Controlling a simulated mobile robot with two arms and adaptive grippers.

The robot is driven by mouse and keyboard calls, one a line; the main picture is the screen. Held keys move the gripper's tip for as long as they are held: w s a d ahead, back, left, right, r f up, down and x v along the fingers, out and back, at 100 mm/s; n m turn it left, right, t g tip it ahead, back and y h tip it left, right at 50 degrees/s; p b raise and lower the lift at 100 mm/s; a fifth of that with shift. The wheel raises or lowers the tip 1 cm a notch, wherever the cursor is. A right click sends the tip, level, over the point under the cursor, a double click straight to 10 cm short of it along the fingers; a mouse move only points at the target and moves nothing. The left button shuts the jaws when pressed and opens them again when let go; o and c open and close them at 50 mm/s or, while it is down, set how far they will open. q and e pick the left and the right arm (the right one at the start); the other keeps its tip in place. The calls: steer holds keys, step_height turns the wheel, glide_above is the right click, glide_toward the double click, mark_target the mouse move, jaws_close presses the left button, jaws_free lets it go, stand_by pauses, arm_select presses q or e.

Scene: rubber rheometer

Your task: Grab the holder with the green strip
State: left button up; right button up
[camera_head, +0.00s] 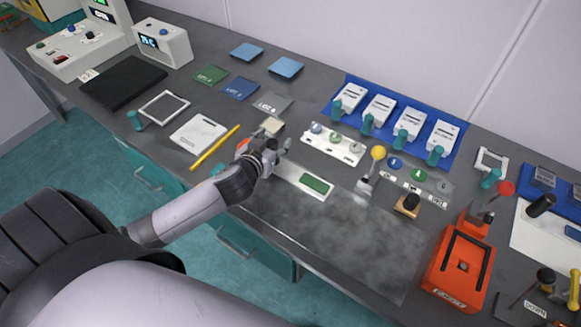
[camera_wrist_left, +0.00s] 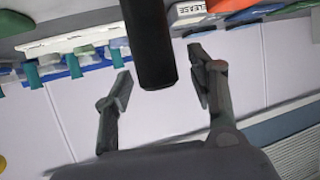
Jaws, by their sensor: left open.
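A pale flat holder with a green strip (camera_head: 316,184) lies on the grey bench near the middle of the head view. My left gripper (camera_head: 281,147) is open and empty, just behind and left of the strip, and its arm hides the holder's left end. In the left wrist view the open fingers (camera_wrist_left: 160,90) show with a dark cylinder between them in the picture; its distance is unclear. The green strip cannot be made out there. My right gripper is not in view.
A white tray with round pieces (camera_head: 333,149) lies behind the holder. A yellow-knobbed device (camera_head: 370,175) stands to its right, and a yellow rod (camera_head: 214,147) lies left of my gripper. White teal-handled units (camera_head: 379,110) stand on a blue mat.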

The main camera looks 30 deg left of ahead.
arm_select(q)
steer(key=shift+c, duration=0.3)
jaws_close()
stand_by(0.6)
